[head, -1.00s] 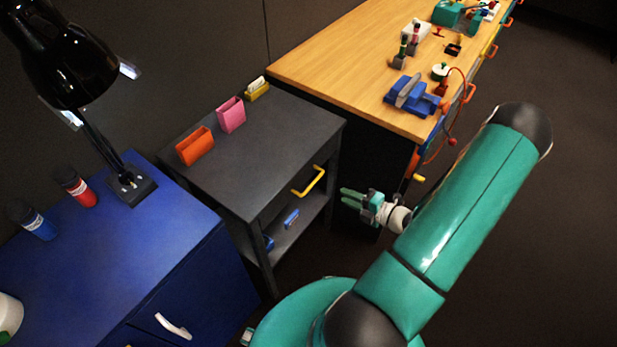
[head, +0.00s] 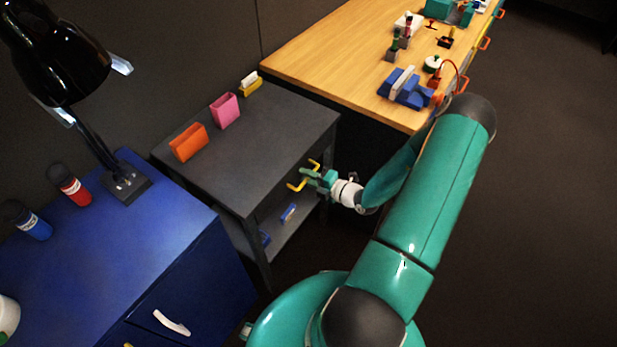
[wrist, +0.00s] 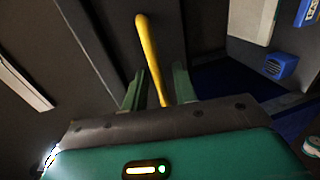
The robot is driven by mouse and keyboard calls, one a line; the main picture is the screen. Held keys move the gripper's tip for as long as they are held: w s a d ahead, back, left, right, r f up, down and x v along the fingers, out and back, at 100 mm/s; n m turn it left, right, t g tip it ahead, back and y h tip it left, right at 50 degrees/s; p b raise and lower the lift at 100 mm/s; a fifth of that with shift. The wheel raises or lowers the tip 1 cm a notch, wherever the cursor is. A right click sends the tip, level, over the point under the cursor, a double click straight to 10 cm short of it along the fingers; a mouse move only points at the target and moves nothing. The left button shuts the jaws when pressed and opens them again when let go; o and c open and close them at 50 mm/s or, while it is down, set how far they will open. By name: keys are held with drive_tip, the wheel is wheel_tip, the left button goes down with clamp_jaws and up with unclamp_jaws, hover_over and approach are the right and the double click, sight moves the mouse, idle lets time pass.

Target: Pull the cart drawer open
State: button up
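The dark grey cart (head: 262,142) stands between the blue cabinet and the wooden bench. The yellow handle (head: 297,186) of its drawer is on the front face, and the drawer looks closed. My gripper (head: 308,176) is at the middle of the handle, hiding part of it. In the wrist view the yellow handle (wrist: 149,50) runs between the two green fingers of my gripper (wrist: 160,85). The fingers are apart on either side of the bar, with small gaps; I see no clear contact.
Orange (head: 189,143) and pink (head: 225,111) holders and a yellow card box stand on the cart top. A blue item (head: 288,212) lies on the lower shelf. The blue cabinet (head: 130,240) is left, the wooden bench (head: 340,70) behind right. Floor at right is clear.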

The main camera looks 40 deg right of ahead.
clamp_jaws()
drive_tip(key=shift+s, duration=0.15)
drive_tip(key=f+v, duration=0.2)
drive_tip(key=v, duration=1)
drive_tip(key=f+v, duration=0.2)
drive_tip(key=v, duration=1)
drive_tip(key=shift+s+d+f, duration=0.2)
drive_tip(key=shift+s+d, duration=0.15)
drive_tip(key=shift+s, duration=0.25)
unclamp_jaws()
